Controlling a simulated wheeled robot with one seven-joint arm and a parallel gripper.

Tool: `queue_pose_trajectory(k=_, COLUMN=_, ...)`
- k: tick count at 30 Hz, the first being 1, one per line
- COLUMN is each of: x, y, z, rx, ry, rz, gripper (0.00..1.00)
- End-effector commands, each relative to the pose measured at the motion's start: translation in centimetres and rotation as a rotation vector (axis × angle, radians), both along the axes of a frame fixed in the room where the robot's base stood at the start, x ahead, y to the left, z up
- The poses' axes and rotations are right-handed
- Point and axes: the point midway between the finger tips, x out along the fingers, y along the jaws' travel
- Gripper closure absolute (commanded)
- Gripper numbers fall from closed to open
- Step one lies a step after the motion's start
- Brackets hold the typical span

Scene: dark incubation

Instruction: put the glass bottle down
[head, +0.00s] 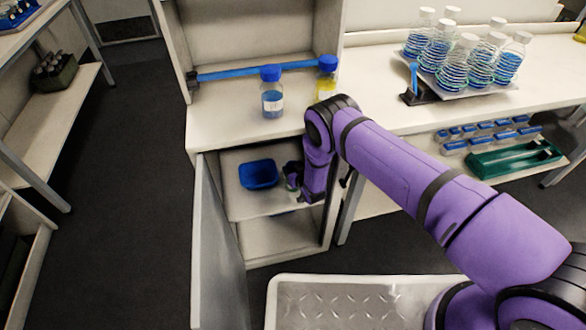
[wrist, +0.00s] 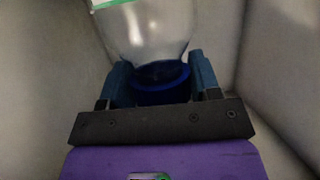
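The glass bottle (wrist: 145,35) is clear, with a blue cap (wrist: 160,80) and a green edge at the top of the wrist view. My gripper (wrist: 162,82) has one finger on each side of the cap and appears shut on it. In the head view my gripper (head: 294,182) is inside the open cabinet, above its upper shelf (head: 245,206). Only a small part of the bottle (head: 291,184) shows there, mostly hidden by my arm. I cannot tell whether its base touches the shelf.
A blue bin (head: 258,174) sits on the same shelf, left of my gripper. The open cabinet door (head: 215,250) hangs at the left. A blue-filled bottle (head: 272,100) and a yellow one (head: 326,88) stand on the worktop above. Pale walls lie close in the wrist view.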

Motion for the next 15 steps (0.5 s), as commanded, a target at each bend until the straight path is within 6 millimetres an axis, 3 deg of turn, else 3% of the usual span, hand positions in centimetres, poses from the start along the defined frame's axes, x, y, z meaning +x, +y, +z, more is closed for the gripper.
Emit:
queue_pose_trajectory(k=1, x=0.02, y=0.00, z=0.04, rx=0.000, ry=0.000, rz=0.000, gripper=0.31)
queue_pose_trajectory(k=3, x=0.01, y=0.01, z=0.05, rx=0.000, ry=0.000, rz=0.000, gripper=0.19)
queue_pose_trajectory(k=15, x=-0.44, y=-0.24, z=0.46, rx=0.000, ry=0.001, rz=0.000, gripper=0.19)
